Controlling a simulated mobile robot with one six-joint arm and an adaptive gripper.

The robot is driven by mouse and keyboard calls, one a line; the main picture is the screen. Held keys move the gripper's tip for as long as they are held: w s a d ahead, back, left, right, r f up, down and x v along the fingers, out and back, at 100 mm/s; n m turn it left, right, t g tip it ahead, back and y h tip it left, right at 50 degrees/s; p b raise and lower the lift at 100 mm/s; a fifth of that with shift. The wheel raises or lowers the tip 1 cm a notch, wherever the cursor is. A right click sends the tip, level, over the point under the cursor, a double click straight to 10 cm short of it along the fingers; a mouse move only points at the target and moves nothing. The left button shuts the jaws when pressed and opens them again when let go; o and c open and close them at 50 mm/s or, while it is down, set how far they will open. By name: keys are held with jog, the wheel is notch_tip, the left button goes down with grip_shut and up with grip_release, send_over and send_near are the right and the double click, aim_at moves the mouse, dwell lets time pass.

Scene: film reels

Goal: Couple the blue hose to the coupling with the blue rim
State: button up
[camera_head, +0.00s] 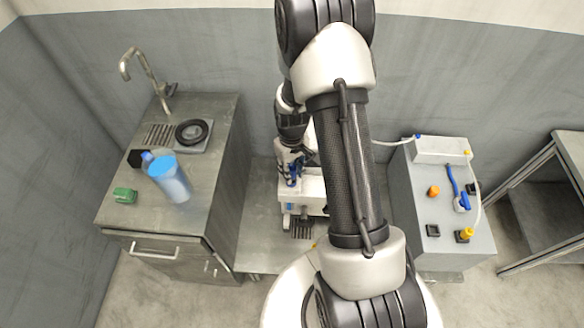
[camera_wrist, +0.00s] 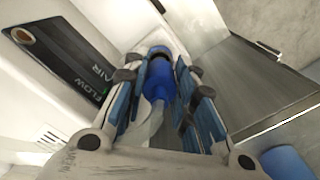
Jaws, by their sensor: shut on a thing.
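My gripper (camera_head: 291,172) is in front of a white machine (camera_head: 314,186) in the middle of the head view. In the wrist view its fingers (camera_wrist: 162,88) are shut on the blue end of the hose (camera_wrist: 157,82). A pale, see-through tube (camera_wrist: 150,125) runs back from this blue end. A dark blue ring (camera_wrist: 159,51) on a pale part of the machine shows just past the blue end, in line with it. I cannot tell whether the two touch or are joined. My arm hides much of the machine in the head view.
A grey box (camera_head: 462,225) at right bears a yellow-ended hose (camera_head: 467,233), a blue-handled brush (camera_head: 454,181) and an orange knob (camera_head: 433,191). At left a counter (camera_head: 215,150) holds a blue-topped jug (camera_head: 172,182) and a green block (camera_head: 124,195).

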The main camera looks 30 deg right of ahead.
aim_at(291, 168)
jog(key=shift+f, duration=0.6)
jog(key=shift+f+b, duration=0.55)
jog(key=shift+b, duration=0.15)
dwell(0.9)
jog(key=o, duration=0.8)
jog(key=shift+r+p, duration=3.95)
jog(key=shift+r, duration=1.6)
